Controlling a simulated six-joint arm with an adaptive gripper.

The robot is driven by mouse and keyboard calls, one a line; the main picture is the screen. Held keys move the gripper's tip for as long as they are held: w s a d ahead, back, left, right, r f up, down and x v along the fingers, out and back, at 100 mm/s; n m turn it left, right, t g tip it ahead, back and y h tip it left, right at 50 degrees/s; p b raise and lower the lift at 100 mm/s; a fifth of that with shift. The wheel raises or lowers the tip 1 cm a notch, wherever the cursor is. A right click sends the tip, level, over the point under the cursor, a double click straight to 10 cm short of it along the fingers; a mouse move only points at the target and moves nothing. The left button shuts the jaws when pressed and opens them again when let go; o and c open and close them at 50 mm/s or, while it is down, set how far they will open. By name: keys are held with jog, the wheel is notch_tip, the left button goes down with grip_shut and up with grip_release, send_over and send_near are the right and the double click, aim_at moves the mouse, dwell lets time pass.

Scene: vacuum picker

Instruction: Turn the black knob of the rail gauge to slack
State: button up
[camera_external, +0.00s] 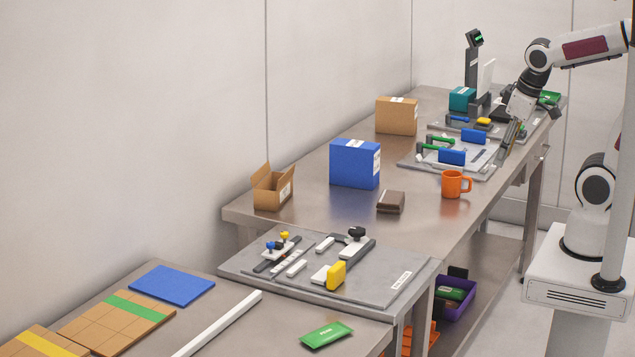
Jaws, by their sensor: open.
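A black knob (357,232) sits at the far end of a dark rail (351,256) on a grey plate (385,288) at the front of the bench. A yellow block (336,274) stands at the near end of this rail. The knob's setting and any markings are too small to read. My gripper (511,138) is open and points down at the far right part of the bench, beside another plate with blue and green parts. It is well away from the black knob and touches nothing that I can make out.
Small blue and yellow knobs (283,238) and white bars share the plate. An open carton (272,188), blue box (355,163), brown block (391,202) and orange mug (454,184) stand between the plate and my gripper. Bare bench shows between them.

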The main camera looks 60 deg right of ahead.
jog(key=w+d+r+n+t+h, duration=0.1)
jog(key=w+d+n+t+h, duration=0.2)
jog(key=w, duration=1.1)
jog(key=w+d+r+n+t, duration=0.15)
jog(key=w+d, duration=0.25)
jog(key=w, duration=1)
jog(key=w+a+n+t+y, duration=0.1)
jog(key=w+a+n+t, duration=0.15)
jog(key=w, duration=0.65)
jog(key=w+a+f+n+g+y, duration=0.1)
jog(key=w+a+f+n+y, duration=0.35)
jog(key=a, duration=0.35)
jog(key=w+a+f+n+g+y, duration=0.1)
jog(key=w+a+f+n+y, duration=0.3)
jog(key=a, duration=0.3)
jog(key=s+f+n+g+h, duration=0.1)
jog(key=s+f+g, duration=0.5)
jog(key=s, duration=0.7)
jog(key=n+g, duration=0.1)
jog(key=g, duration=0.1)
jog(key=shift+s+a+f+g, duration=0.15)
jog(key=shift+s+a+g, duration=0.05)
jog(key=shift+a+g, duration=0.1)
jog(key=shift+h, duration=0.25)
